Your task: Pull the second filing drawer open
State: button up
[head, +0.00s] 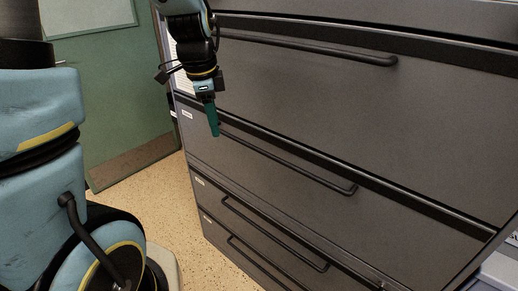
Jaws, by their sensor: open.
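The dark grey filing cabinet (400,120) fills the right of the head view, with several stacked drawers, each with a long black bar handle. The second filing drawer (300,140) from the top looks shut. Its handle (300,170) slopes down to the right in the picture. My gripper (213,122) is open and empty, with its teal fingers pointing down at the left end of that handle. The fingers overlap the handle's end in the picture. I cannot tell whether they touch it or stand in front of it.
The top drawer's handle (320,47) is above and right of my gripper. Lower drawer handles (275,235) lie below. A green door (115,90) stands behind at left. Speckled floor (165,205) is free left of the cabinet. A pale object (498,275) sits at bottom right.

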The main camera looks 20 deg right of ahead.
aim_at(263, 151)
jog(key=s+d+m, duration=0.2)
jog(key=d+m, duration=0.8)
jog(key=d, duration=0.1)
jog(key=shift+h, duration=0.3)
jog(key=x, duration=0.5)
jog(key=p+x, duration=0.1)
jog(key=x, duration=0.4)
jog(key=shift+a+f, duration=0.15)
jog(key=shift+a, duration=0.05)
jog(key=shift+c, duration=0.3)
grip_shut()
